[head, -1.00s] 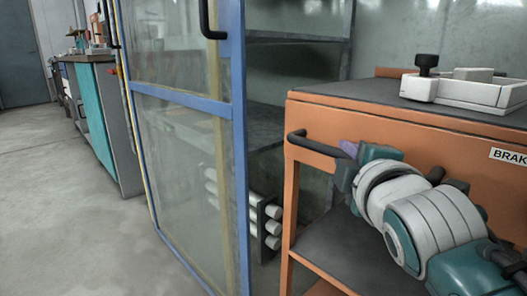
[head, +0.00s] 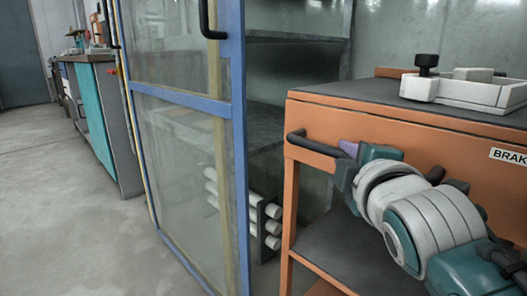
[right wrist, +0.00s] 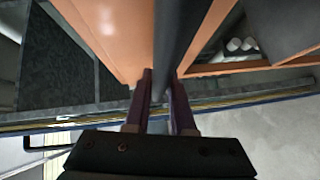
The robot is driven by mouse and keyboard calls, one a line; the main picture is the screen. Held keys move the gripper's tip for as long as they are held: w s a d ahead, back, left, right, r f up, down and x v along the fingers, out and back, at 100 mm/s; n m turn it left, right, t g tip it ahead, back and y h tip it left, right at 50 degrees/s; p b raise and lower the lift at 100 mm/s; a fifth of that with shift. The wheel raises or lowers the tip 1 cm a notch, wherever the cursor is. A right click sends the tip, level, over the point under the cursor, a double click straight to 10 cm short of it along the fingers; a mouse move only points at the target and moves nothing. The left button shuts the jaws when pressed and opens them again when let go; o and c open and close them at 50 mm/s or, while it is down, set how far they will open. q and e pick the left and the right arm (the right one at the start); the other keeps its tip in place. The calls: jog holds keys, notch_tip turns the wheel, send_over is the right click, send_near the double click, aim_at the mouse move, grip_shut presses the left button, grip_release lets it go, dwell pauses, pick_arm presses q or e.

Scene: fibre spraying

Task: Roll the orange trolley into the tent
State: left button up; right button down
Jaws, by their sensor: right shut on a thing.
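The orange trolley (head: 430,148) stands at the right in the head view, with a dark top and a lower shelf. Its black bar handle (head: 312,143) sticks out at the left end of its front. My right gripper (head: 348,152) is at this handle. In the right wrist view, its two purple fingers (right wrist: 160,90) are shut around the dark handle bar (right wrist: 176,35), beside the orange panel. The tent seems to be the clear-walled booth with a blue frame (head: 238,160); the trolley stands at its opening. My left gripper is not in view.
A white tray-like fixture with a black knob (head: 460,88) sits on the trolley. Grey shelves (head: 285,118) and a rack of white rolls (head: 268,226) are behind the clear panel's edge. A teal-sided bench (head: 95,120) stands far left. Floor (head: 70,220) at left is clear.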

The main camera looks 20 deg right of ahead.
jog(key=shift+d, duration=0.1)
jog(key=shift+w+d, duration=0.1)
jog(key=shift+d, duration=0.15)
jog(key=d, duration=0.1)
jog(key=w+d, duration=0.1)
jog(key=w+d+p, duration=0.1)
jog(key=d, duration=0.1)
jog(key=c, duration=1.1)
grip_release()
jog(key=shift+s, duration=0.15)
jog(key=o, duration=0.3)
jog(key=shift+o, duration=0.2)
